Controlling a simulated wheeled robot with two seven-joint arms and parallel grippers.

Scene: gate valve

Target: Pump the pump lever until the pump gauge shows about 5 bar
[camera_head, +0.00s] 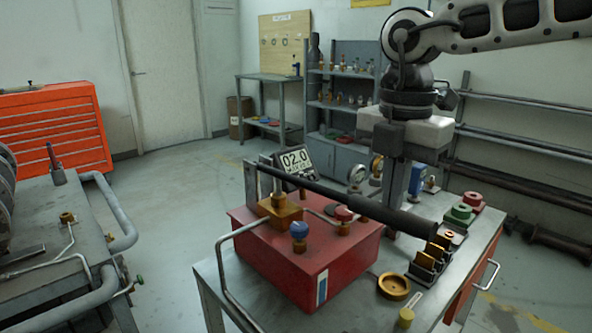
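The pump is a red box (285,265) on the right bench, with a brass block, a blue knob (299,230) and a red knob (343,213) on top. Its long dark pump lever (345,203) slopes down from the upper left to the right. A digital display (296,160) behind the lever reads 02.0, with small text too tiny to read. My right gripper (394,205) points down at the lever's right half. The lever passes in front of a finger, which shows above and below it. Whether the fingers grip the lever is unclear. My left gripper is out of view.
Round dial gauges (357,174) stand behind the lever. A black holder with brass pieces (427,264), a brass ring (394,286) and green and red fittings (460,214) sit on the bench's right side. Another bench (60,300) with pipes is at left. Floor between is clear.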

